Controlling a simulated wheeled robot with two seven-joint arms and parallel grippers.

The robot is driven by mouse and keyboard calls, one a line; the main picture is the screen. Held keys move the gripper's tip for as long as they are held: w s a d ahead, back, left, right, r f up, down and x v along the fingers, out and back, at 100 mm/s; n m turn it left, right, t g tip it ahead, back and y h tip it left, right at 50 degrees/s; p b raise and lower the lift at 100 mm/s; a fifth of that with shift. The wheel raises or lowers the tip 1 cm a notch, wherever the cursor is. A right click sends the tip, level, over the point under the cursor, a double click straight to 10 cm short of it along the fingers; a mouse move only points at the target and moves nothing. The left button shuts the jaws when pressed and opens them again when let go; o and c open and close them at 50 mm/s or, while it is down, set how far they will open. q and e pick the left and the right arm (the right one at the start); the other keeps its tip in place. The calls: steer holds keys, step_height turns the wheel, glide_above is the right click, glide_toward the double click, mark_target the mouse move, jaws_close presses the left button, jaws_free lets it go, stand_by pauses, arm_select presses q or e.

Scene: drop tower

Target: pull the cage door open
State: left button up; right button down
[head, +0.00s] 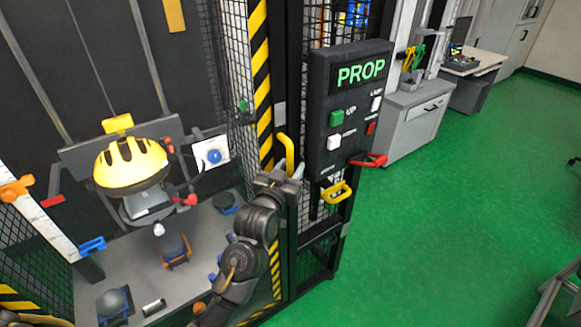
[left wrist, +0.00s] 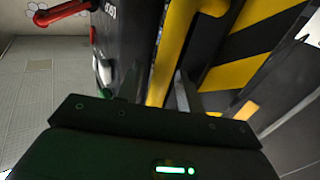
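The cage door shows a mesh panel and a yellow-and-black striped edge (head: 259,70). A yellow door handle (head: 288,150) stands upright beside this edge, left of the control panel. My left gripper (head: 282,176) is at the handle's lower part. In the left wrist view, the yellow handle bar (left wrist: 168,55) runs between my two fingers (left wrist: 158,88), which are apart with a gap showing beside the bar. The handle's lower end is hidden by the gripper. The door looks closed. My right gripper is not in view.
A dark control panel (head: 347,95) reading "PROP" stands right of the handle, with a red handle (head: 368,160) and a yellow handle (head: 338,192) close by. Inside the cage is a yellow helmet (head: 130,162). Green floor (head: 440,220) is clear to the right.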

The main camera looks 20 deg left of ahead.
arm_select(q)
jaws_close()
steer(key=shift+d, duration=0.15)
